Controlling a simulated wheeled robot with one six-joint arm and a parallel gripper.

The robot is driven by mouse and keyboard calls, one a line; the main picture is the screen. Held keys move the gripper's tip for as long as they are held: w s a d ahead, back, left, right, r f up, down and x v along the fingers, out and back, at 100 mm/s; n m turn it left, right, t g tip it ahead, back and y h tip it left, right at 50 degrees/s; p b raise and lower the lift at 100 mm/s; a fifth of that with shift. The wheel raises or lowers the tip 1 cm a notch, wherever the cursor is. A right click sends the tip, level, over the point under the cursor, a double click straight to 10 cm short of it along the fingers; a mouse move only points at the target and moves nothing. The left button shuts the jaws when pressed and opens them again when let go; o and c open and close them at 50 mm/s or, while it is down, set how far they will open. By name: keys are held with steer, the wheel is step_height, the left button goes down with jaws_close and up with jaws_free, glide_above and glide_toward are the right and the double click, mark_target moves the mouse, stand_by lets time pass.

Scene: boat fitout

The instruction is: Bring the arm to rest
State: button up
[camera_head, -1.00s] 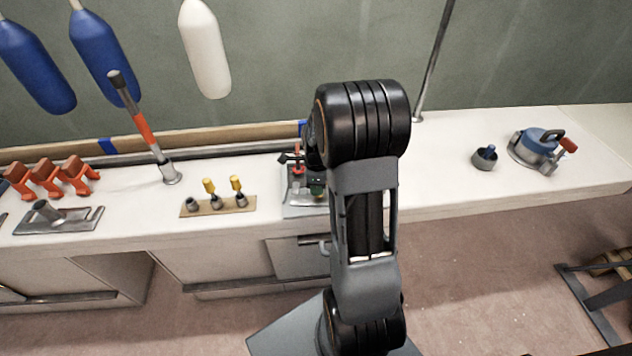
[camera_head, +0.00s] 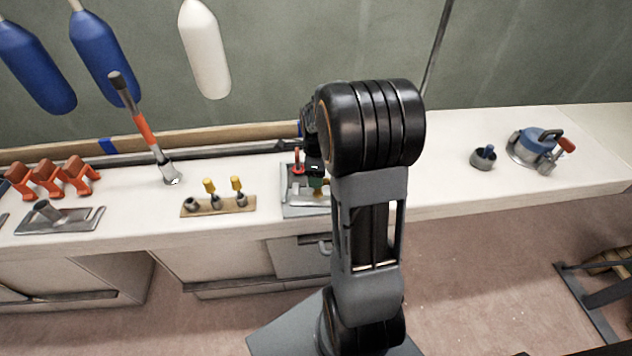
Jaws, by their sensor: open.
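My arm (camera_head: 375,220) rises in the middle of the view, with its black elbow joint (camera_head: 372,125) bent above the bench edge. My gripper (camera_head: 313,168) shows only in part, as a dark shape left of the elbow, over the grey tray (camera_head: 302,210). It is open. The arm hides most of the gripper and the tray's right side. A red-topped post and a small green and brass part (camera_head: 318,187) show close by the gripper; I cannot tell whether it touches them.
On the white bench (camera_head: 455,190) stand orange brackets (camera_head: 48,178), a lever with an orange band (camera_head: 145,130), a board with yellow-handled pieces (camera_head: 218,204), a grey cup (camera_head: 483,159) and a blue-topped device (camera_head: 538,147). A thin pole (camera_head: 437,50) rises behind. Fenders hang at upper left.

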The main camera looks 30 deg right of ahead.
step_height(320, 180, up, 9)
steer(key=shift+f+p, duration=0.15)
steer(key=shift+p, duration=0.3)
steer(key=s+a+r+n+t+p, duration=0.1)
steer(key=s+a+r+n+p, duration=0.3)
steer(key=n, duration=0.8)
steer(key=s+a+r+n+t+p, duration=0.2)
steer(key=s+a+r+n+p, duration=0.2)
steer(key=a+n, duration=0.7)
steer(key=s+r+n, duration=0.2)
steer(key=s, duration=0.2)
steer(key=shift+s+a+r+n+t, duration=0.15)
steer(key=shift+r+n+t, duration=0.15)
steer(key=shift+r, duration=0.1)
steer(key=shift+c, duration=0.2)
